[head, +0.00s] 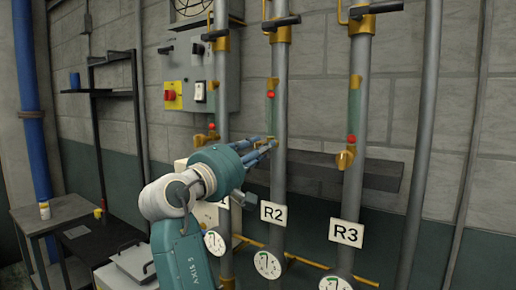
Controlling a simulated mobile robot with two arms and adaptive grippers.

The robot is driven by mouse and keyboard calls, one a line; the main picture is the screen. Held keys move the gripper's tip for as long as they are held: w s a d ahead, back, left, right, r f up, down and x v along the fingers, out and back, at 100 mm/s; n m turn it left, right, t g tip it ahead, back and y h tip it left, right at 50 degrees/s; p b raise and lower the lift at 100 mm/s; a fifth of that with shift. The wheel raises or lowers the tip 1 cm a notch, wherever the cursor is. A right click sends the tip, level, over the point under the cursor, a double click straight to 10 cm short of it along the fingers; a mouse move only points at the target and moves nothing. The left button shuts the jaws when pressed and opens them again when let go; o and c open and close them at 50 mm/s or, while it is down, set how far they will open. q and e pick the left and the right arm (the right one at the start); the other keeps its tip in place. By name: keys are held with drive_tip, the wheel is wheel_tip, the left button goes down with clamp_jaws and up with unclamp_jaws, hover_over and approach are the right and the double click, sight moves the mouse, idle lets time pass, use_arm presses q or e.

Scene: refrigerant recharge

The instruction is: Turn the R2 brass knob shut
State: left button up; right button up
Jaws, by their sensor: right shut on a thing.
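The R2 pipe (279,180) is the middle of three grey vertical pipes and carries a white R2 plate (273,214). The R2 brass knob (273,143) is on this pipe, below a green sight tube with a red ball (270,94). My right gripper (265,144) reaches in from the lower left and is shut on the knob. Its fingers hide most of the knob, so I cannot tell how far it is turned. My left gripper is not in view.
The R3 pipe (353,190), with its own brass knob (345,159), stands to the right. Another pipe (222,115) stands close on the left. A grey switch box (196,85) is on the wall behind. A black shelf (107,93) and tables are at left.

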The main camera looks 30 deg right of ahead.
drive_tip(key=shift+r, duration=0.4)
drive_tip(key=o, duration=0.9)
drive_tip(key=shift+o, duration=1)
drive_tip(key=shift+d, duration=0.1)
drive_tip(key=shift+d+f, duration=0.15)
drive_tip(key=shift+f, duration=0.1)
drive_tip(key=shift+a+f, duration=0.1)
drive_tip(key=shift+a, duration=0.2)
drive_tip(key=r+v, duration=0.1)
drive_tip(key=v, duration=0.5)
drive_tip(key=shift+s+a+f, duration=0.3)
drive_tip(key=shift+a+f, duration=0.1)
drive_tip(key=shift+f, duration=0.05)
